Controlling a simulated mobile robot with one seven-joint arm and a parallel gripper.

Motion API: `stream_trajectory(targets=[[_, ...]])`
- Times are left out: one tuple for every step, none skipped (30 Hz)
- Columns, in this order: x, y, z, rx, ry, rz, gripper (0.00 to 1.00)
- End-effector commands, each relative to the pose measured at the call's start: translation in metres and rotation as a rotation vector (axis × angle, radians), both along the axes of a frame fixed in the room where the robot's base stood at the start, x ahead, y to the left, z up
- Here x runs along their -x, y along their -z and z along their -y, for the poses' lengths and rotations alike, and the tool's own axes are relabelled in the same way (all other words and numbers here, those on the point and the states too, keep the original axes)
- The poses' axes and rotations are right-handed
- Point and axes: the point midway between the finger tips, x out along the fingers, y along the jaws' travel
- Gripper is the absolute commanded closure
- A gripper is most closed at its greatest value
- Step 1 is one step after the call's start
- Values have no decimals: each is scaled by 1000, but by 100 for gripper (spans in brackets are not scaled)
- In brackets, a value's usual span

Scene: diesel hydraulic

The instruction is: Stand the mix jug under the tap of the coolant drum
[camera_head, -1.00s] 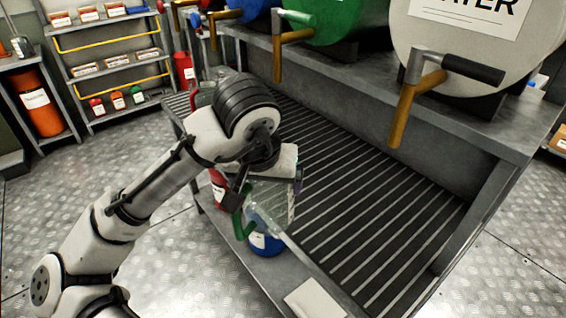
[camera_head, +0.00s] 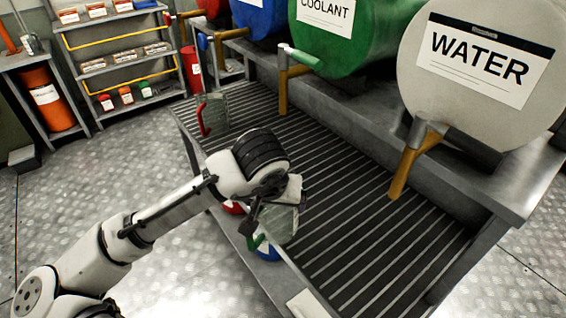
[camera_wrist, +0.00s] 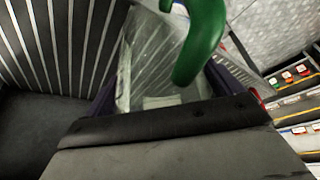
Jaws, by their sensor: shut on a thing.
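A clear jug (camera_head: 284,224) with a green handle is held in my gripper (camera_head: 272,208) near the front edge of the bench, upright or slightly tilted. In the wrist view, the clear jug (camera_wrist: 140,60) and its green handle (camera_wrist: 203,40) lie between the fingers. I cannot tell whether its base touches the grating. The green coolant drum (camera_head: 350,45) lies at the back. Its tap (camera_head: 284,88) has a brass spout pointing down over the grating, farther back than the jug. I see no label naming the mix jug.
Another clear jug (camera_head: 215,110) with a red handle stands at the grating's far left end. The water drum (camera_head: 440,90) and its tap (camera_head: 408,165) are to the right. The slatted grating (camera_head: 350,185) is clear between.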

Motion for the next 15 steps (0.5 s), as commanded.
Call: stream_trajectory(targets=[[-14, -1, 3, -1, 0, -2, 34], [-22, -1, 4, -3, 0, -2, 34], [-33, -1, 6, -1, 0, -1, 34], [-41, -1, 7, -2, 1, -2, 34], [-49, -2, 8, -3, 0, -2, 34], [-60, -2, 10, -3, 0, 0, 34], [-68, -2, 11, -2, -1, -1, 34], [-75, -2, 12, -2, -1, -2, 34], [-85, -2, 14, -2, 0, -1, 34], [-91, -2, 15, -2, 0, 0, 34], [-97, -1, 16, -2, 0, -1, 34], [-103, -1, 17, -1, 0, -1, 34], [-107, -1, 17, -1, 0, -1, 34], [-111, 0, 18, -1, 1, -1, 34], [-114, 0, 18, -1, 0, 0, 34]])
